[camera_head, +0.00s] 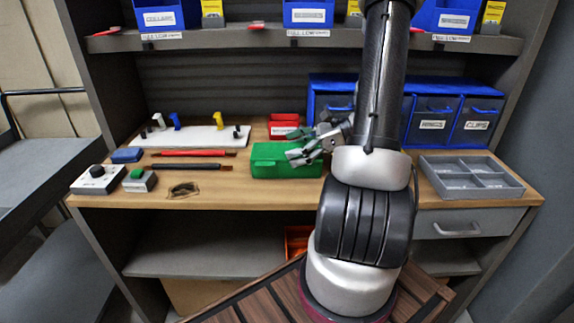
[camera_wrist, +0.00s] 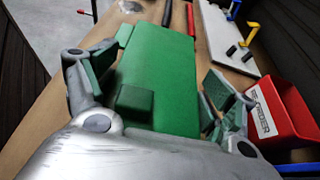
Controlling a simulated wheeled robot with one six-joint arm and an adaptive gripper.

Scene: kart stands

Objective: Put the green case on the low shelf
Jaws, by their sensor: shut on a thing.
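The green case (camera_head: 270,161) lies on the wooden worktop, near the middle. My gripper (camera_head: 303,150) is at its right end, reaching in from the right. In the wrist view the case (camera_wrist: 160,70) fills the middle, and the fingers of my gripper (camera_wrist: 150,85) stand at its two sides, shut on it. In the head view the case appears to rest on the worktop; I cannot tell if it is lifted at all. The low shelf (camera_head: 200,250) is below the worktop, with its left part bare. My arm hides part of that shelf.
A red bin (camera_head: 284,126) stands just behind the case and close to my gripper in the wrist view (camera_wrist: 268,115). Red and black rods (camera_head: 190,153) lie to the left. A grey divided tray (camera_head: 470,178) is at right. An orange bin (camera_head: 297,240) sits on the low shelf.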

